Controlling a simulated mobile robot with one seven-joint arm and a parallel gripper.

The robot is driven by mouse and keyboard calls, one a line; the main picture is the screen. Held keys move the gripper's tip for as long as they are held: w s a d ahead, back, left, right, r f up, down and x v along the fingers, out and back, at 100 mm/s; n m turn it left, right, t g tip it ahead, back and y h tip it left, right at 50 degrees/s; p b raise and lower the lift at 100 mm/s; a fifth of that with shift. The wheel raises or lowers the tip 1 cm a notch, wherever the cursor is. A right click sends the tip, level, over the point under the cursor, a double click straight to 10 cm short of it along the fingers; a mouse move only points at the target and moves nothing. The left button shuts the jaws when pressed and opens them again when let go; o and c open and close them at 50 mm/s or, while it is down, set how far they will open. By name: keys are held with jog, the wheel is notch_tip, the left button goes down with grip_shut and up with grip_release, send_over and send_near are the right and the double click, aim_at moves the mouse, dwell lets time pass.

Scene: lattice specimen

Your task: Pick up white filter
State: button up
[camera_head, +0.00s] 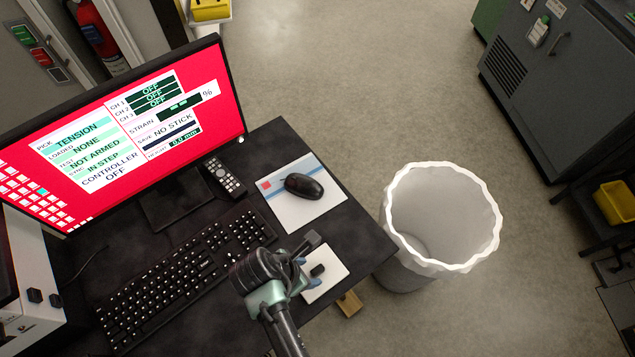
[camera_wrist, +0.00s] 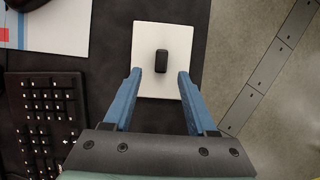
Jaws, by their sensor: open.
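My gripper (camera_head: 303,268) is over the front right corner of the dark desk. In the wrist view my gripper (camera_wrist: 159,76) is open, with its two blue fingers apart and nothing held. A white flat rectangle (camera_wrist: 145,35), like a pad or card, lies below the fingers; it also shows in the head view (camera_head: 335,258). A small black block (camera_wrist: 161,61) lies on it, seen between the fingertips; it also shows in the head view (camera_head: 317,270). Nothing in either view can be clearly told as a white filter.
A keyboard (camera_head: 180,275) and a red-screened monitor (camera_head: 130,125) are left of my gripper. A mouse (camera_head: 304,186) rests on a mouse pad (camera_head: 290,212) behind it. A remote (camera_head: 224,178) lies near the monitor. A bin (camera_head: 398,250) stands beside the desk's right edge.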

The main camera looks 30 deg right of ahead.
aim_at(314, 273)
jog(key=x, duration=0.3)
jog(key=shift+d+f, duration=0.1)
jog(key=shift+f, duration=0.1)
grip_shut()
